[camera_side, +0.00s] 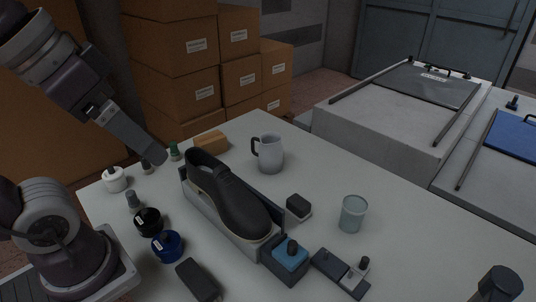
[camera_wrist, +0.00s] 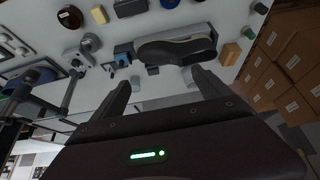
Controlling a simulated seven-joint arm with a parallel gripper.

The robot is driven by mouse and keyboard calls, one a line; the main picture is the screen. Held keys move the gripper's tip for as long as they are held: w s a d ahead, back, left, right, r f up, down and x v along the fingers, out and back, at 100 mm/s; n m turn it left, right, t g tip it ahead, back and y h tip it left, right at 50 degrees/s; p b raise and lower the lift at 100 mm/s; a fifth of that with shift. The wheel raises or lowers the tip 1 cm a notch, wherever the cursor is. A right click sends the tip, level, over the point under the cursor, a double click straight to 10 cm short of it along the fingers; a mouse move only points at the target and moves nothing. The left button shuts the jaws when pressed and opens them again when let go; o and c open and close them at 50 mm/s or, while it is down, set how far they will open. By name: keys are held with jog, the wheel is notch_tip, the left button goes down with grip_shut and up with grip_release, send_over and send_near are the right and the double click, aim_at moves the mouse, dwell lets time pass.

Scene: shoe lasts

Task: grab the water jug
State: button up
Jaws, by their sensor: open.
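The water jug (camera_side: 271,155) is a pale grey-white mug-shaped vessel with a dark handle on its left side. It stands upright on the table behind the shoe, in the upper middle of the side view. My gripper (camera_side: 155,153) hangs above the table's left part, well left of the jug and apart from it. In the wrist view my gripper (camera_wrist: 161,78) shows two dark fingers spread apart with nothing between them. The jug is hard to make out in the wrist view, where a pale shape beside the right fingertip may be part of it.
A black shoe (camera_side: 228,194) on a grey holder lies between my gripper and the jug's front. A tan block (camera_side: 211,142) is left of the jug. A translucent cup (camera_side: 352,214) and a small dark block (camera_side: 298,206) are to its right. Boxes (camera_side: 182,92) stand behind the table.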

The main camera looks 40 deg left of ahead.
jog(key=w+r+n+g+h, duration=0.25)
jog(key=w+n+h, duration=0.35)
jog(key=w+n, duration=1.05)
jog(key=w+a+f+n+t+h, duration=0.1)
jog(key=w+a+n+t+h, duration=0.2)
jog(key=w+a, duration=0.6)
jog(key=w+a+f+n+t+h, duration=0.1)
jog(key=w+a+f+n+h, duration=0.1)
jog(key=w+a+n, duration=0.5)
jog(key=m, duration=0.1)
send_near(268, 154)
jog(key=shift+t, duration=0.35)
jog(key=w+f, duration=0.3)
jog(key=f, duration=0.1)
jog(key=shift+w, duration=0.35)
jog(key=shift+m, duration=0.25)
jog(key=x, duration=0.6)
jog(key=shift+w+d+f, duration=0.15)
jog(key=shift+d+f, duration=0.05)
jog(key=shift+d, duration=0.1)
jog(key=c, duration=1.7)
jog(key=shift+r, duration=0.1)
